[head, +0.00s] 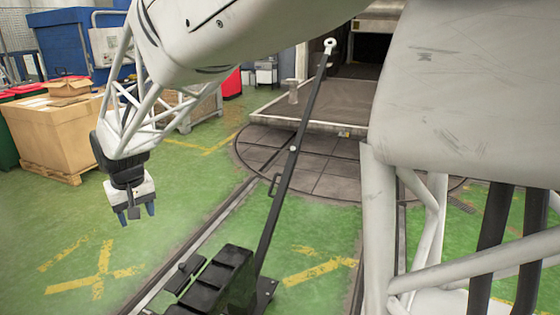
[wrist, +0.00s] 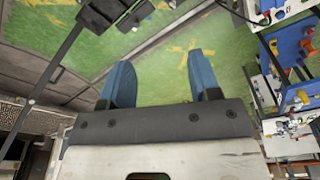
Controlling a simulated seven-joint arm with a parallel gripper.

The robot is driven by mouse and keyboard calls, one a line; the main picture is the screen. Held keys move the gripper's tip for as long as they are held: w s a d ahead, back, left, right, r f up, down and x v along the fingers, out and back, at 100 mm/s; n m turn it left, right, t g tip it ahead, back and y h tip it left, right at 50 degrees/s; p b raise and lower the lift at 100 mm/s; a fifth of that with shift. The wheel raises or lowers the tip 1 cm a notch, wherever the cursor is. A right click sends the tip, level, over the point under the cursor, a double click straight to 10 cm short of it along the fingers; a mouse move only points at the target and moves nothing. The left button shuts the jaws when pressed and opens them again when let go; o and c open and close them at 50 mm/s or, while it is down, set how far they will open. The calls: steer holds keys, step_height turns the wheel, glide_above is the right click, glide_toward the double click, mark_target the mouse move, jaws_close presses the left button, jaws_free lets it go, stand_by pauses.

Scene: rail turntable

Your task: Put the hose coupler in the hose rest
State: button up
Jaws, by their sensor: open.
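My gripper (head: 136,214) hangs at the left of the head view, fingers pointing down, above the green floor. Its two blue fingers stand apart with nothing between them, which also shows in the wrist view (wrist: 161,62). I cannot make out a hose coupler or a hose rest for certain in either view. Orange items (wrist: 301,99) lie on a cluttered bench at the right edge of the wrist view, too small to name. My own arm hides much of the right and top of the head view.
A long black bar (head: 287,165) with a pale ringed end rises from a black stepped base (head: 213,287) at the lower middle. Behind is a round floor plate (head: 300,152) with a raised platform (head: 330,112). A large carton (head: 52,132) stands on a pallet at left. Floor below my gripper is clear.

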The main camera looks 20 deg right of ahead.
steer(key=s+d+m, duration=0.1)
steer(key=s+d, duration=1.1)
steer(key=s, duration=0.3)
steer(key=s+d+m+t, duration=0.1)
steer(key=s+d+m, duration=0.1)
steer(key=s+d, duration=1.1)
steer(key=s, duration=0.3)
steer(key=shift+s+r+m+h, duration=0.15)
steer(key=shift+r+m+h, duration=0.15)
steer(key=shift+h, duration=0.1)
steer(key=shift+d, duration=0.1)
